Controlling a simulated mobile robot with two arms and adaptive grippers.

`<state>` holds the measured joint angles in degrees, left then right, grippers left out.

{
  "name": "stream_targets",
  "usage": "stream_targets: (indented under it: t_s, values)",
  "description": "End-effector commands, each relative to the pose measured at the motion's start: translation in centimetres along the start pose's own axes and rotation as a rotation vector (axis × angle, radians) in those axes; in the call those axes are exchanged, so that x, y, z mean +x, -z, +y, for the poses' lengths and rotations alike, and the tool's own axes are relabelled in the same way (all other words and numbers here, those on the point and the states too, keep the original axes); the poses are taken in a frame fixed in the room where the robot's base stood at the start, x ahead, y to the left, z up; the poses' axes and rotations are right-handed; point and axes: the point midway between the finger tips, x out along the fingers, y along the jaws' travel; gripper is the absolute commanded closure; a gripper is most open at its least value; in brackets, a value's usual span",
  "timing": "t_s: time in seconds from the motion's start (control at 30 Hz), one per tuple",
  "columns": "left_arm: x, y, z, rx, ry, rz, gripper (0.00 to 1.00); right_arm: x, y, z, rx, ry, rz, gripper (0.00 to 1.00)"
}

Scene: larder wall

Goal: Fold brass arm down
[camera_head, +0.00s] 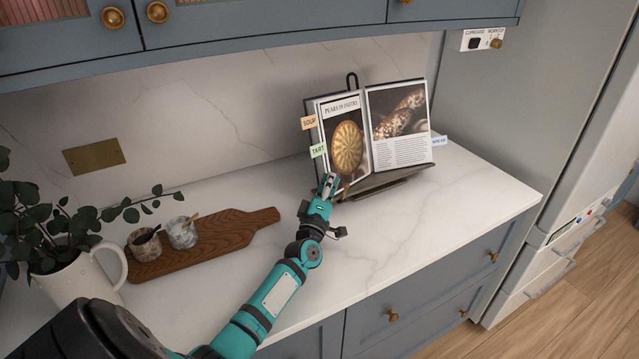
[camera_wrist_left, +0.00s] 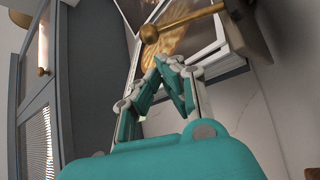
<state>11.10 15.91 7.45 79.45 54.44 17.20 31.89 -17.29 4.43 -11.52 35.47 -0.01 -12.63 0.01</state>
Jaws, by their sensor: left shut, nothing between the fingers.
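The brass arm (camera_wrist_left: 190,22) is a thin rod with a ball end, in the left wrist view. It crosses in front of the open cookbook's page and runs to the dark stand at the right. In the head view only a small brass bit (camera_head: 346,186) shows beside my gripper. The open cookbook (camera_head: 400,140) leans on a dark stand (camera_head: 385,181). My left gripper (camera_head: 330,181) is in front of the book's lower left page, fingers together and empty. In the left wrist view its fingertips (camera_wrist_left: 168,62) are close to the ball end; I cannot tell whether they touch.
A wooden board (camera_head: 215,243) with two small stone pots (camera_head: 182,232) lies left on the marble worktop (camera_head: 430,225). A white jug (camera_head: 80,270) with leafy stems stands further left. Blue cupboards (camera_head: 250,25) hang above. The worktop right of the stand is clear.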

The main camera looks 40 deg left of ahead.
Motion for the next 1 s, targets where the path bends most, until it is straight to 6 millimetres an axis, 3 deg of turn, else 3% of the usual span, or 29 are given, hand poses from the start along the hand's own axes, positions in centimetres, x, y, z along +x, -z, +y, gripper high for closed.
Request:
stream_targets:
  t_s: [0.17, 1.0]
  values:
    - [-0.32, -0.89, 0.02, -0.001, 0.000, -0.001, 1.00, -0.06, -0.03, 0.33, -0.002, -0.004, 0.000, 0.60]
    - [-0.81, -1.35, 0.18, -0.002, 0.000, -0.001, 1.00, -0.14, 0.18, 0.35, 0.000, -0.004, 0.003, 0.60]
